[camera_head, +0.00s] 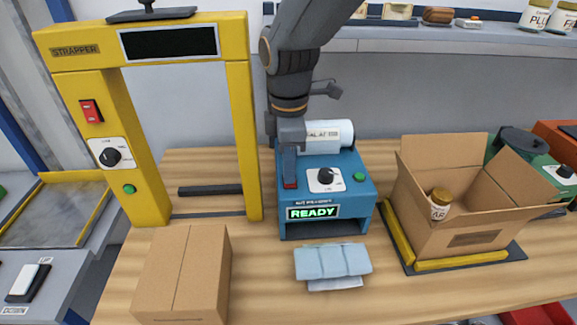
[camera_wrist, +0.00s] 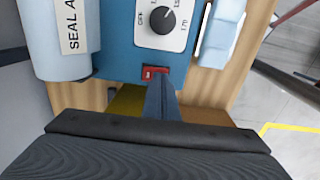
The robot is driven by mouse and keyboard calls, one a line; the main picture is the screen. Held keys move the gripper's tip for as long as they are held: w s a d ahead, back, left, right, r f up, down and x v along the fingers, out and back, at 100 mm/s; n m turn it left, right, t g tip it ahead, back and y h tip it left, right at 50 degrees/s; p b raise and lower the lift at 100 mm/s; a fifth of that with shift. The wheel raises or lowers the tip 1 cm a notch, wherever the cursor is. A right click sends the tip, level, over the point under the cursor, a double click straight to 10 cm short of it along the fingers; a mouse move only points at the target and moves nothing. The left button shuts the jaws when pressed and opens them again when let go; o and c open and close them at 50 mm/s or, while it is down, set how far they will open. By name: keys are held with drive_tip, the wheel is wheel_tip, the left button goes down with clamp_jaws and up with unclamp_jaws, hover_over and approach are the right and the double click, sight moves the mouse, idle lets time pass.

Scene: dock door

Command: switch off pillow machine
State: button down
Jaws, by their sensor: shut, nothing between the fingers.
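The pillow machine (camera_head: 350,195) is a blue box on the wooden bench with a dark dial (camera_head: 326,176), a green button and a display lit green with READY. A white film roll (camera_head: 332,136) sits on top at its back. My gripper (camera_head: 289,172) is shut and empty, pointing down at the left of its top. In the wrist view the fingertips (camera_wrist: 162,84) are at the red rocker switch (camera_wrist: 152,73), touching or very close to it, and cover part of it. I cannot tell which way the rocker is tipped.
Light blue pillows (camera_head: 332,262) lie before the machine. A closed carton (camera_head: 182,275) stands front left and an open carton (camera_head: 470,215) with a jar stands right. A yellow strapper frame (camera_head: 243,140) rises to the left. A shelf (camera_head: 430,38) runs behind.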

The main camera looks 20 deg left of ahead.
wheel_tip(320, 180, up, 14)
drive_tip(key=b, duration=0.1)
drive_tip(key=shift+f, duration=0.15)
idle(0.3)
